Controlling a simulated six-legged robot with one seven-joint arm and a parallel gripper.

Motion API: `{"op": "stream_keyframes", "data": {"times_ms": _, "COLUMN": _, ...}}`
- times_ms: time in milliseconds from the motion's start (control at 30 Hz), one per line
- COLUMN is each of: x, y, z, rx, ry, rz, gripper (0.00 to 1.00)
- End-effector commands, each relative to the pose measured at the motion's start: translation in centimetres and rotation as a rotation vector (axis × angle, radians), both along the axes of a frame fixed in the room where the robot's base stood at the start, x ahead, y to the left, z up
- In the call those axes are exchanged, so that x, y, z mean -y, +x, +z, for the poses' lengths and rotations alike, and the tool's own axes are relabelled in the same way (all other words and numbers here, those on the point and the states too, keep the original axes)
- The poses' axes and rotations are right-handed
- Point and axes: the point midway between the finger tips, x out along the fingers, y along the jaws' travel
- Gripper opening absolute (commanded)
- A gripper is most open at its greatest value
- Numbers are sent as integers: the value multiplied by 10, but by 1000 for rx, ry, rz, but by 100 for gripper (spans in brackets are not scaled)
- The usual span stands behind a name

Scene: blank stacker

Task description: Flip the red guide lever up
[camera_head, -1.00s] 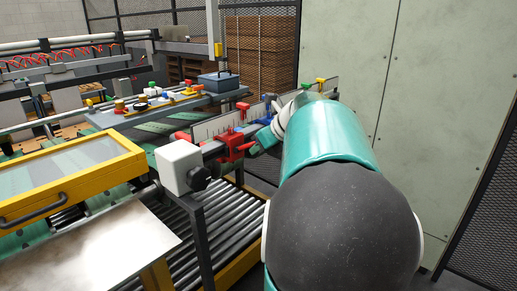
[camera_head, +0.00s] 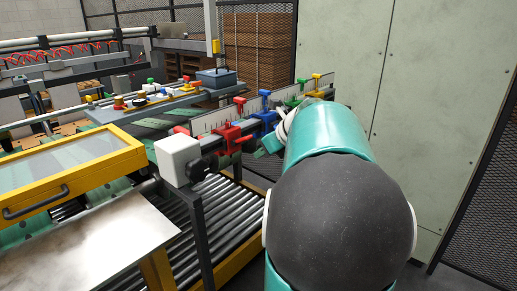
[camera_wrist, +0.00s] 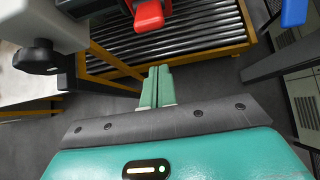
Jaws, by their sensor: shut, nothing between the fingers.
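The red guide clamp (camera_head: 230,138) sits on the side rail, with a red T-shaped knob above it. Its red lever (camera_wrist: 150,16) shows at the top of the wrist view, its blunt end sticking out toward my gripper. My gripper (camera_head: 266,148) is just right of and below the red clamp in the head view. In the wrist view my gripper (camera_wrist: 156,72) has its green fingers together and empty, below the lever with a gap in the picture. My arm hides part of the rail farther along.
A blue clamp (camera_head: 263,122) sits on the rail just beyond the red one; green and yellow ones follow. A white box with a black knob (camera_head: 178,160) stands at the rail's near end. Rollers (camera_head: 235,215) run below. A tall cabinet (camera_head: 350,60) stands at right.

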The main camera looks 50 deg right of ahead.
Motion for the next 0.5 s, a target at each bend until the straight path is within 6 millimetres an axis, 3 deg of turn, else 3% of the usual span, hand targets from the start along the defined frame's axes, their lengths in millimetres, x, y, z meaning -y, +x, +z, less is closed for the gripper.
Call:
{"op": "stream_keyframes", "data": {"times_ms": 300, "x": 3, "y": -37, "z": 50, "rx": 2, "ry": -3, "rz": -1, "gripper": 0}}
{"op": "stream_keyframes", "data": {"times_ms": 500, "x": 4, "y": -50, "z": 66, "rx": 1, "ry": -1, "rz": 0, "gripper": 0}}
